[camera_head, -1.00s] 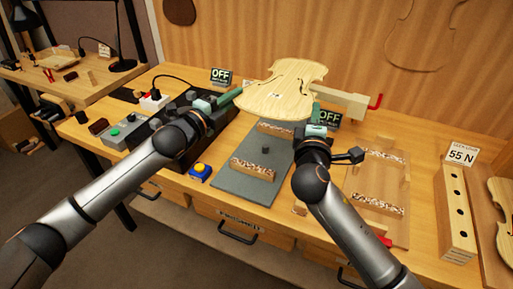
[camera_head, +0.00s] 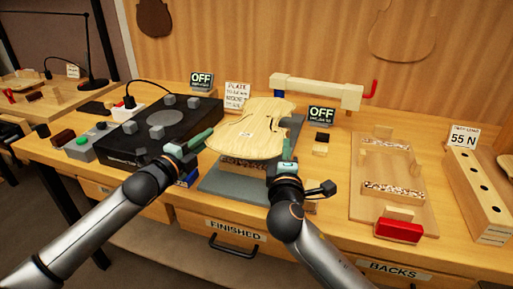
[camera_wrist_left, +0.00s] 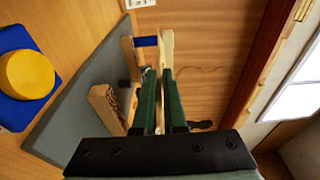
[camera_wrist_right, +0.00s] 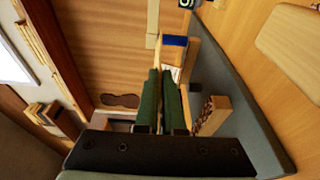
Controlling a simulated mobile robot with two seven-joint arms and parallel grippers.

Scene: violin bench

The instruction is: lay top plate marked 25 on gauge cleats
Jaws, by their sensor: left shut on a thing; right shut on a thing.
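The pale violin top plate (camera_head: 250,128), with f-holes and a small label too small to read, lies roughly level above the grey base (camera_head: 226,184). My left gripper (camera_head: 200,140) is shut on its left edge. My right gripper (camera_head: 287,158) is shut on its right near edge. The near speckled cleat (camera_head: 243,163) shows just under the plate's near edge; the far cleat is hidden. I cannot tell whether the plate touches the cleats. A cleat also shows beside the fingers in the left wrist view (camera_wrist_left: 105,105) and the right wrist view (camera_wrist_right: 212,117).
A black box with a round disc (camera_head: 166,124) stands at left. OFF displays (camera_head: 202,81) (camera_head: 322,116) stand behind. A wooden board with speckled cleats (camera_head: 394,192) and a holed block marked 55 N (camera_head: 478,196) are at right. A yellow button on blue (camera_wrist_left: 27,75) shows in the left wrist view.

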